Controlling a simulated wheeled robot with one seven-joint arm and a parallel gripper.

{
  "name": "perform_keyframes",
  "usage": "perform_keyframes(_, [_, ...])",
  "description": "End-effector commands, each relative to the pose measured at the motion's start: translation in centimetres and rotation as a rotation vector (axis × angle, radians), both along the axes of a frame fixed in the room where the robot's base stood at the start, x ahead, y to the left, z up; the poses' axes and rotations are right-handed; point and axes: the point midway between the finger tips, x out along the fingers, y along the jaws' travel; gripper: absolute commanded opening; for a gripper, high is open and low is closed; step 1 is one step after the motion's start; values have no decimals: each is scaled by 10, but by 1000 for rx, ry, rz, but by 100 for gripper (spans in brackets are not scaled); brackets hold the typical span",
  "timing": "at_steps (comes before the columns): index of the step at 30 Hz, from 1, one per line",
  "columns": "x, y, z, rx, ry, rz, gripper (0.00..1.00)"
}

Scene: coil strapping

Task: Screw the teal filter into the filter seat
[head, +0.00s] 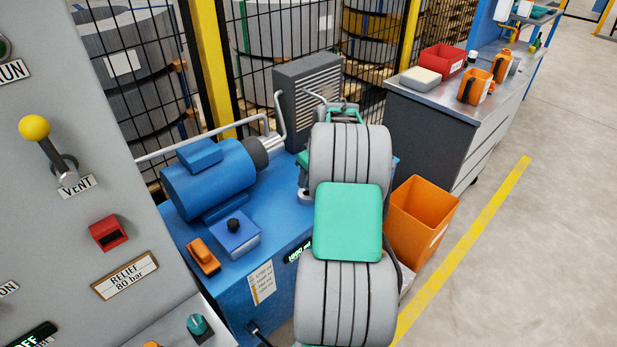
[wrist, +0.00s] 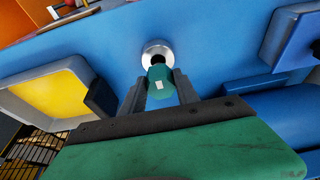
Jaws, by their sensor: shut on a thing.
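In the wrist view my gripper (wrist: 160,92) is shut on the teal filter (wrist: 160,75), a small teal piece with a pale square mark on the face towards the camera. The filter seat (wrist: 147,52), a shiny metal ring with a dark opening, is in the blue surface just beyond the filter. The filter overlaps the lower part of the ring in this view, and the dark opening shows above it. I cannot tell whether they touch. In the head view my grey and teal arm hides the filter and the seat.
The blue power unit (head: 225,284) carries a blue motor (head: 208,180) and an orange part (head: 202,256). An orange bin (head: 420,215) stands right of my arm. A grey workbench (head: 440,125) and mesh fence are behind. The floor at right is clear.

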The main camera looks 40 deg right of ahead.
Motion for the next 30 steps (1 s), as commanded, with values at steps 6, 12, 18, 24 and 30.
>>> perform_keyframes(6, [0,0,0,0,-1,0,0])
perform_keyframes(12, [0,0,0,0,-1,0,0])
perform_keyframes(18, [0,0,-2,0,0,0,0])
perform_keyframes(24, [0,0,-8,0,0,0,0])
perform_keyframes(30, [0,0,-14,0,-1,0,0])
